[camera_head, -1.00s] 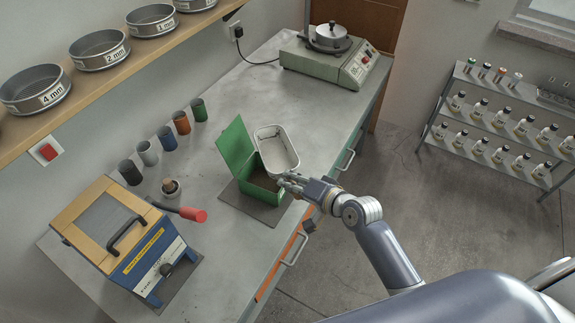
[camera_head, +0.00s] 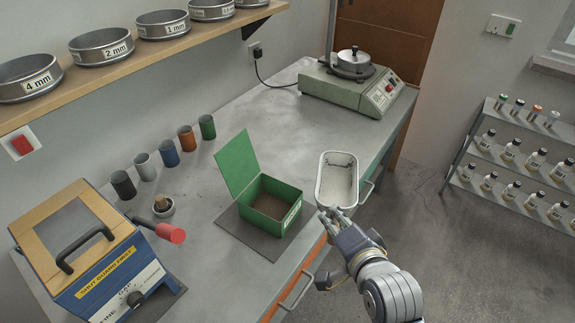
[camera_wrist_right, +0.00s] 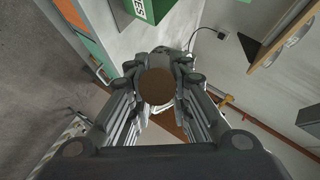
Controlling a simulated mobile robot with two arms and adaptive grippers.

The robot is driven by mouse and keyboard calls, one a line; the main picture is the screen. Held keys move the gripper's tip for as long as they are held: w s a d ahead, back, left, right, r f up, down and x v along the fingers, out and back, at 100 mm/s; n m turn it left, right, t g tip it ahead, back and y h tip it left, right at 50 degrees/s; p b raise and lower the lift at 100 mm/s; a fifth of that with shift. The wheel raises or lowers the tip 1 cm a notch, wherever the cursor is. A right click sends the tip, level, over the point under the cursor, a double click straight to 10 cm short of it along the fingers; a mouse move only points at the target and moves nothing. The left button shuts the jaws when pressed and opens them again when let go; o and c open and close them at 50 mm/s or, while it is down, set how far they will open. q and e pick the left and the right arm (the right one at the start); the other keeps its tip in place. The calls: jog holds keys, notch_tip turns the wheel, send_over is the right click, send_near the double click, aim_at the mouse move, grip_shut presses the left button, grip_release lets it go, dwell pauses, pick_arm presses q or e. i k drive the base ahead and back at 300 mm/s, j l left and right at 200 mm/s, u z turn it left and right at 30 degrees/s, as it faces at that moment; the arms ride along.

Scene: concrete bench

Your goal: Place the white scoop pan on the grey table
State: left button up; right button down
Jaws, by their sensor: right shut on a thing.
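The white scoop pan (camera_head: 337,186) is an open, rounded rectangular pan. My right gripper (camera_head: 337,214) is shut on its near end in the head view. The pan appears by the front edge of the grey table (camera_head: 268,112), to the right of the green box. I cannot tell whether it touches the top or hangs just above it. In the right wrist view a brown round end (camera_wrist_right: 156,86), probably the pan's handle, sits between the fingers; the white pan itself is hardly seen there. My left gripper is not in view.
An open green box (camera_head: 272,205) with brown contents stands on a dark mat, lid raised. A blue and wood machine (camera_head: 90,262) with a red-knobbed lever stands front left. Several coloured cups line the wall. A hotplate device (camera_head: 350,85) stands at the back. The table middle is clear.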

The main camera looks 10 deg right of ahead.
aim_at(337, 146)
jog(key=i+l+u, duration=0.15)
jog(key=l, duration=0.35)
jog(key=i+l+u, duration=0.15)
jog(key=l, duration=0.4)
jog(key=i+l+u, duration=0.15)
jog(key=l, duration=0.4)
jog(key=i+l+u, duration=0.15)
jog(key=l, duration=0.45)
jog(key=l+u, duration=0.15)
jog(key=l, duration=0.4)
